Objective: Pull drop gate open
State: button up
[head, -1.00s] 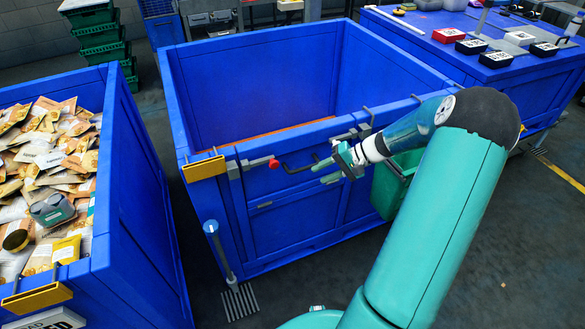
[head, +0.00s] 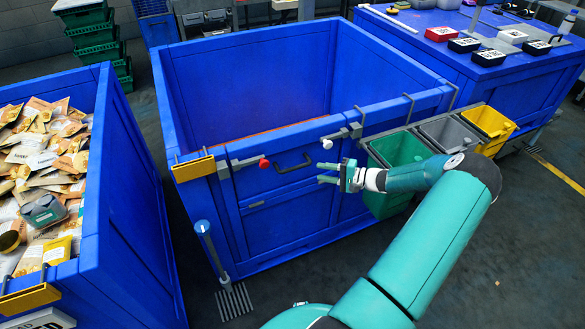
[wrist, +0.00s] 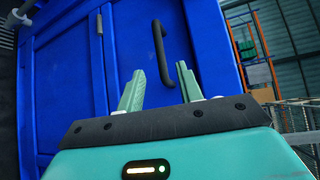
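The drop gate (head: 283,205) is the blue front panel of the large blue bin, upright and shut. A black bar handle (head: 293,162) sits near its top; it also shows in the wrist view (wrist: 158,45). My gripper (head: 325,173) is open and empty just right of the handle, fingers pointing toward it. In the wrist view my two green fingers (wrist: 160,88) are spread, with the handle ahead between them, apparently untouched. A latch with a red knob (head: 264,164) is left of the handle; one with a white knob (head: 327,144) is above right.
Green (head: 395,150), grey (head: 450,133) and yellow (head: 492,122) bins hang on a rail to the right, close to my arm. A blue bin (head: 125,190) full of packets stands left.

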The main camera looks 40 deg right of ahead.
aim_at(298, 168)
jog(key=x, duration=1.1)
jog(key=shift+f, duration=0.1)
grip_shut()
